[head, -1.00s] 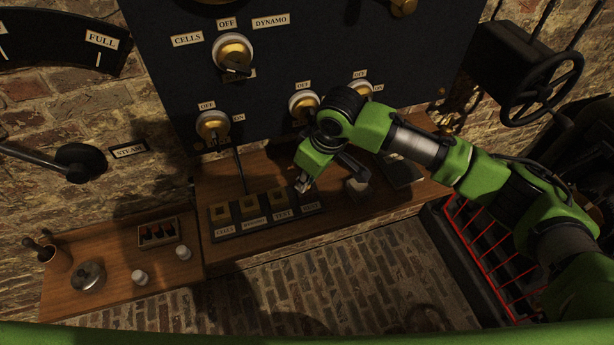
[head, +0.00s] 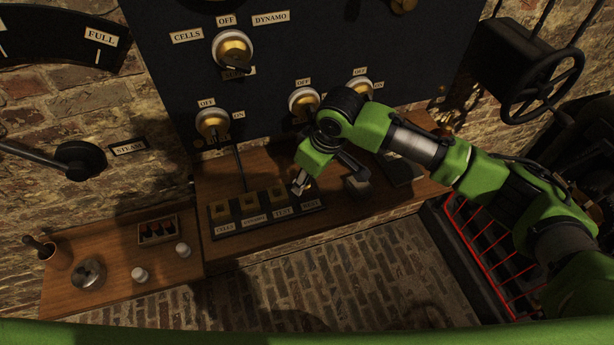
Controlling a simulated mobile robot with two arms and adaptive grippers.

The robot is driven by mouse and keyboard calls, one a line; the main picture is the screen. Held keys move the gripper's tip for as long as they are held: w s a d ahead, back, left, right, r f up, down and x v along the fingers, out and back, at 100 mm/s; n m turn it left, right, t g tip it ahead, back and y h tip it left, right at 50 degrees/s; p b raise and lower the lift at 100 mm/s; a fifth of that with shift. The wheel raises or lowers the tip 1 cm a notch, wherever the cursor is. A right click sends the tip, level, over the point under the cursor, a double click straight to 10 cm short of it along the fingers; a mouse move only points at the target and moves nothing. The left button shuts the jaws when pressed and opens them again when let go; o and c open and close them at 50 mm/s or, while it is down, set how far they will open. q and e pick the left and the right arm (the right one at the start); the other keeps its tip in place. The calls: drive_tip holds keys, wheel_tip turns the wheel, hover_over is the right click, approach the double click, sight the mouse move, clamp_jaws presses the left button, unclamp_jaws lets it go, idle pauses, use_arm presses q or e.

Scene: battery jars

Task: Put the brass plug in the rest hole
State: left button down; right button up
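The dark plug block (head: 262,226) sits on the wooden shelf below the black panel. It has a row of brass-coloured square sockets with white labels. The rightmost label (head: 311,204) appears to read REST. My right gripper (head: 299,185) points down at the right end of the block, just above the rest label and beside the test socket (head: 277,194). It covers the rest hole. The brass plug cannot be made out; the gripper may hide it. The fingers are too small and dark to tell if they are open or shut. My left gripper is not in view.
Brass dials (head: 213,124) line the panel behind the block. A dark box-like object (head: 357,187) stands right of my gripper. A lower shelf at left holds a small tray (head: 158,230), two white knobs (head: 140,274) and a round metal dish (head: 89,274).

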drive_tip(key=v, duration=1.2)
drive_tip(key=shift+a, duration=0.1)
